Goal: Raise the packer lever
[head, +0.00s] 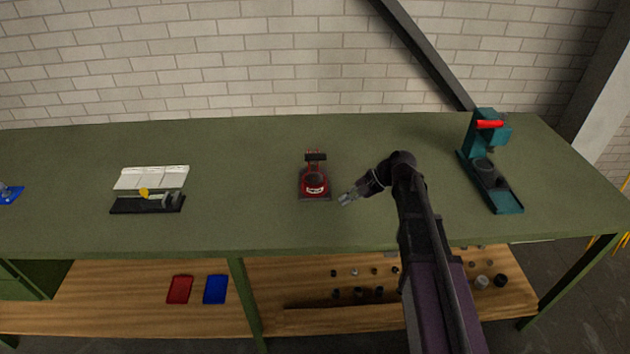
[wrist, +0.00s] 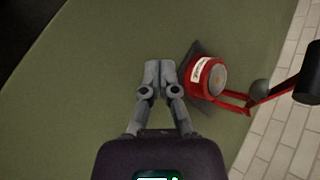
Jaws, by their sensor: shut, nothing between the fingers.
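A small red device (head: 314,184) with a round body and a white label stands on a dark base near the middle of the green bench. Its red arms run back toward the wall to a black handle (head: 316,156); I take this as the packer lever. The wrist view shows the red body (wrist: 198,83) and the black handle (wrist: 311,86) at the right edge. My gripper (head: 346,198) is shut and empty, just right of the device's front. In the wrist view the closed fingertips (wrist: 160,66) are left of the red body, apart from it.
A teal press (head: 479,130) with a red handle stands at the bench's right. A white segmented tray (head: 152,177) and a black fixture (head: 128,205) lie at the left. Red (head: 180,289) and blue (head: 215,289) bins sit on the lower shelf. Bench around the red device is clear.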

